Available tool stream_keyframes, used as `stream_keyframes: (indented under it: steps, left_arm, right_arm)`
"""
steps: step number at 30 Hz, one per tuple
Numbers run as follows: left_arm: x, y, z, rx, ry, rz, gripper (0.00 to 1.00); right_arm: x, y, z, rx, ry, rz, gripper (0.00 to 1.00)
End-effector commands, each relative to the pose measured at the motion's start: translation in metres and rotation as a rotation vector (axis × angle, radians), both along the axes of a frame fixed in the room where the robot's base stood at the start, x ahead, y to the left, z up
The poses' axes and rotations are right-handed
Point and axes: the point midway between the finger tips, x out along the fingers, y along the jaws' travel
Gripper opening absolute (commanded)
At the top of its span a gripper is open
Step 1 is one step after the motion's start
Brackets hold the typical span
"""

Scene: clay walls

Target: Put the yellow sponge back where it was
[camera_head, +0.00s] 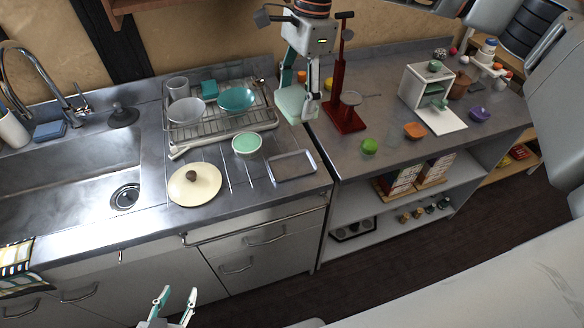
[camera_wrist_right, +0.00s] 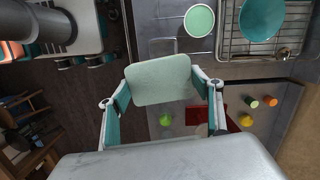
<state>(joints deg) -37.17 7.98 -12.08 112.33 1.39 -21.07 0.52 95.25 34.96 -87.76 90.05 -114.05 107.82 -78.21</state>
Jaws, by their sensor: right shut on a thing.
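My right gripper (camera_head: 298,86) comes down from the top in the head view, above the counter just right of the dish rack. It is shut on a pale green rounded-square object (camera_head: 290,104). In the right wrist view this object (camera_wrist_right: 160,80) sits between the two teal-lined fingers, clear of the counter. I cannot tell what it is. My left gripper (camera_head: 174,304) is open and empty at the bottom edge, in front of the cabinets. I see no clearly yellow sponge. A blue block (camera_head: 49,130) lies by the sink and a teal block (camera_head: 209,89) is in the rack.
The dish rack (camera_head: 223,136) holds bowls and a cup. A cream lid (camera_head: 194,184), a green bowl (camera_head: 247,144) and a grey tray (camera_head: 292,165) are in front of it. A red stand (camera_head: 343,116) rises close right of my right gripper. The sink (camera_head: 65,185) is left.

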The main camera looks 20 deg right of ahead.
Motion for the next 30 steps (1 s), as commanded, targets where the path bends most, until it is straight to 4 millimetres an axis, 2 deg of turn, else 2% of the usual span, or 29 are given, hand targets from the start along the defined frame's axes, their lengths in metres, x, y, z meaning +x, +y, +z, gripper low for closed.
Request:
stream_keyframes:
  steps: [3,7,24,30]
  left_arm:
    - [0.000,0.000,-0.002,0.000,-0.001,-0.001,0.40]
    - [0.000,0.000,-0.001,0.000,-0.002,-0.002,0.40]
    - [0.001,-0.001,0.005,-0.001,-0.004,-0.002,0.40]
    - [0.001,-0.001,0.006,-0.001,-0.004,-0.002,0.40]
  right_arm:
    - [0.005,0.005,0.017,-0.001,-0.001,-0.093,0.45]
    - [0.006,0.007,0.013,-0.001,0.004,-0.129,0.45]
    - [0.005,0.007,-0.115,-0.001,0.006,-0.130,0.45]
    - [0.006,0.007,-0.134,-0.001,0.003,-0.129,0.45]
